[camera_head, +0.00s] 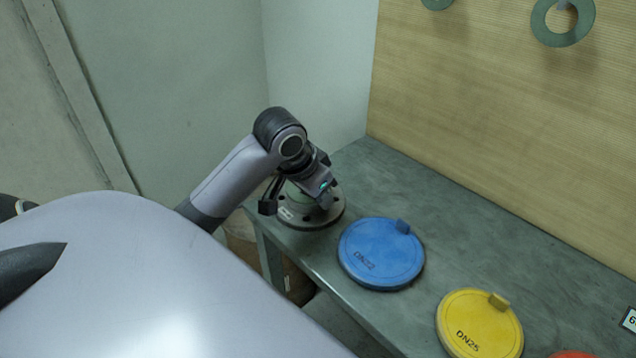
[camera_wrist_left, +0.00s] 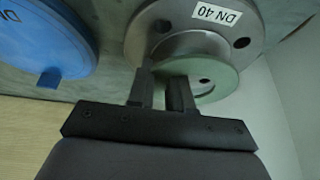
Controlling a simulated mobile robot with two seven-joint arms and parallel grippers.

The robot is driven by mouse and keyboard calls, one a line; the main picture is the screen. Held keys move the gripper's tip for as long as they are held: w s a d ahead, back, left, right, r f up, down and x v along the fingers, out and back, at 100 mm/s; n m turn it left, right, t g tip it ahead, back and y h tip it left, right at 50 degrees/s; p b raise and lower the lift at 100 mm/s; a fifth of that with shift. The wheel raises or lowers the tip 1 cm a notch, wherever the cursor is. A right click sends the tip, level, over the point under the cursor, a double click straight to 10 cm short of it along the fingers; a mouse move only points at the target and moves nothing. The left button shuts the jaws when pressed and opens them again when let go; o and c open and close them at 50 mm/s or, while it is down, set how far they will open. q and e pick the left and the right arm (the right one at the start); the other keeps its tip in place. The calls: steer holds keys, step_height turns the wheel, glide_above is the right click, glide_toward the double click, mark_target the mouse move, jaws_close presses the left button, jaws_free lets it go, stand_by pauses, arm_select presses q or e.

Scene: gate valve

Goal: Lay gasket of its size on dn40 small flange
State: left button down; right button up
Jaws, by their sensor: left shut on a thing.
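The grey metal flange (camera_head: 330,216) with bolt holes stands at the far left end of the bench; its white label reads DN 40 in the left wrist view, where the flange (camera_wrist_left: 155,25) fills the top. My left gripper (camera_head: 322,197) is over the flange. In the left wrist view its fingers (camera_wrist_left: 162,82) are shut on a pale green ring gasket (camera_wrist_left: 222,80). The gasket overlaps the flange's face, off to one side of its middle in that view. I cannot tell whether it touches the flange. The fingers hide part of the gasket. My right gripper is not in view.
A blue DN22 cover (camera_head: 380,252) lies close to the flange. A yellow DN25 cover (camera_head: 480,325) and an orange piece (camera_head: 572,354) follow along the bench (camera_head: 470,235). Green gaskets (camera_head: 563,38) hang on the board (camera_head: 480,110). The bench behind the covers is clear.

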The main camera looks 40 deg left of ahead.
arm_select(q)
steer(key=shift+s+d+f+g+p, duration=0.1)
steer(key=shift+s+f+g+p, duration=0.1)
steer(key=shift+f, duration=0.3)
steer(key=shift+s+d+f+g+p, duration=0.1)
steer(key=shift+s+f+p, duration=0.1)
steer(key=shift+f, duration=0.3)
steer(key=c, duration=1)
jaws_free()
steer(key=shift+a, duration=0.1)
steer(key=shift+o, duration=0.2)
steer(key=v, duration=0.5)
steer(key=w+v, duration=0.1)
steer(key=v, duration=0.2)
steer(key=shift+s+a+r, duration=0.15)
steer(key=shift+a+r, duration=0.25)
steer(key=shift+r, duration=0.15)
